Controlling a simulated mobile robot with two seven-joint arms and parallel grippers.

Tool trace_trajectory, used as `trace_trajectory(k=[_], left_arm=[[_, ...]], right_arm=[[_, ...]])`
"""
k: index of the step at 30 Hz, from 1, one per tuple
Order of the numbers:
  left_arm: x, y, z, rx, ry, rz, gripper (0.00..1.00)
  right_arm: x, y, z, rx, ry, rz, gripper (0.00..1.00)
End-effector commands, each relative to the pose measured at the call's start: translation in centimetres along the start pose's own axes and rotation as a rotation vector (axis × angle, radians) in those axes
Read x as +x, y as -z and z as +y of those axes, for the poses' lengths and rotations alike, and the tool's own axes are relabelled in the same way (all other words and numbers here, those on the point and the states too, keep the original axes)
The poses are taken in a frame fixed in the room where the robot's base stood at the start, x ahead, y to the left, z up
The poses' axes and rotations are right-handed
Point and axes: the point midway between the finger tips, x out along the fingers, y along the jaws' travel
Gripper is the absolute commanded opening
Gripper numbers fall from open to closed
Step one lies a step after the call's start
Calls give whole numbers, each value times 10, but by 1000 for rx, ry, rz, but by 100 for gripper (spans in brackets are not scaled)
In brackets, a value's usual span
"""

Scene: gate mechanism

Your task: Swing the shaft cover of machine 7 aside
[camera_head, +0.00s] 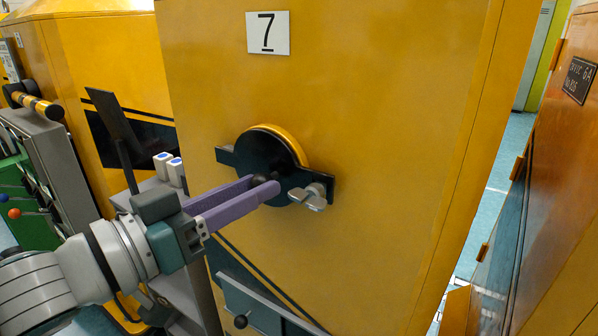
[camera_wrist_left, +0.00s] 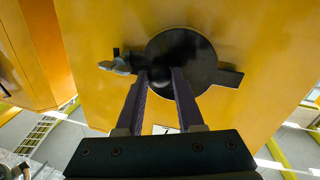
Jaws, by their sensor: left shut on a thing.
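The shaft cover (camera_head: 262,149) is a round black plate with a flat bar across it, on the yellow front of machine 7, below the white number plate (camera_head: 268,33). A yellow curved rim shows along its upper right edge. My left gripper (camera_head: 264,186) is shut on the cover's dark round knob, which its purple fingers partly hide. A silver wing-shaped latch (camera_head: 316,195) sits at the bar's right end. In the left wrist view the cover (camera_wrist_left: 200,50), the knob (camera_wrist_left: 160,80) and the latch (camera_wrist_left: 121,66) also show. My right gripper is not in view.
A grey cabinet (camera_head: 50,165) with coloured balls stands at the left. A lower hatch with a black knob (camera_head: 241,321) is on the machine below the cover. An orange cabinet (camera_head: 560,170) stands at the right, across a narrow aisle with blue floor.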

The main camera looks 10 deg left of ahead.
Motion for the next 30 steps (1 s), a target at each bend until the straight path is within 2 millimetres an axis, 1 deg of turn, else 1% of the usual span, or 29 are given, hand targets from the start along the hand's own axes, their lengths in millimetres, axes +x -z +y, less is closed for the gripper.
trace_trajectory(k=[8,14,20,30], left_arm=[[0,2,0,-10,-1,4,0],[0,9,2,-72,-4,15,0],[0,24,3,-204,-9,41,0],[-2,52,-3,-515,-21,103,0]], right_arm=[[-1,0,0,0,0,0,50],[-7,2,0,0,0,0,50],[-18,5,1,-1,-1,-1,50],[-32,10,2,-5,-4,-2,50]])
